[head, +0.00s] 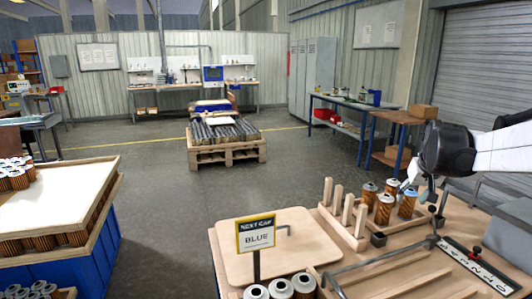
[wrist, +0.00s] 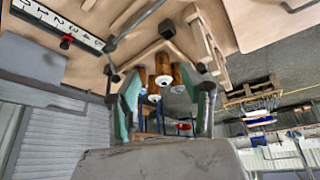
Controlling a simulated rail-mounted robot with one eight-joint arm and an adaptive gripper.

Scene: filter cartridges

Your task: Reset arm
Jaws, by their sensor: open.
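My gripper (head: 418,188) is open, at the right of the workbench (head: 300,215), pointing down near a small group of orange-brown filter cartridges (head: 384,208). In the wrist view its two fingers (wrist: 168,105) stand apart with green inner pads. Cartridges (wrist: 163,72) show between and beyond the fingers; I cannot tell how far off they are. No cartridge is seen gripped. One cartridge (head: 407,206) in the head view is partly hidden by the fingers. A sign (head: 256,232) on the bench reads "NEXT CAP BLUE".
A wooden rack with upright pegs (head: 347,212) stands left of the cartridges. Several pale-topped cartridges (head: 280,289) stand at the front edge. A blue-sided bin (head: 95,240) stands at left. Open floor (head: 180,190) lies between.

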